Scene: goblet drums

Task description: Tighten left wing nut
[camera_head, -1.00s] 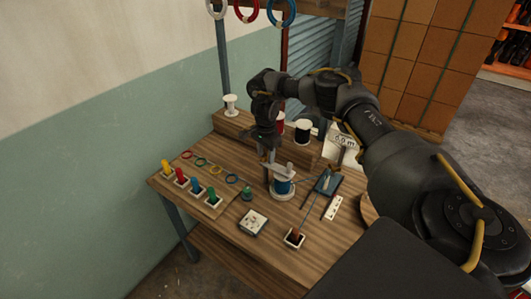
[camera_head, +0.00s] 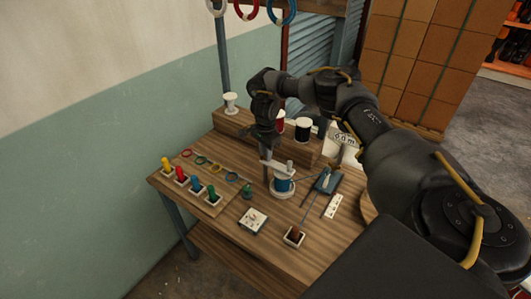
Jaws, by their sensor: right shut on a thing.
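A small blue drum (camera_head: 283,185) stands on a round white base (camera_head: 282,194) near the middle of the bench. A pale bar (camera_head: 277,170) lies across its top, with a short grey post (camera_head: 289,165) at its right side. My right gripper (camera_head: 267,156) points down at the left end of this bar and is shut there. The left wing nut itself is hidden by the fingers and too small to make out. My left gripper is not in view.
A white square plate (camera_head: 253,221) and a small box (camera_head: 294,237) lie in front.

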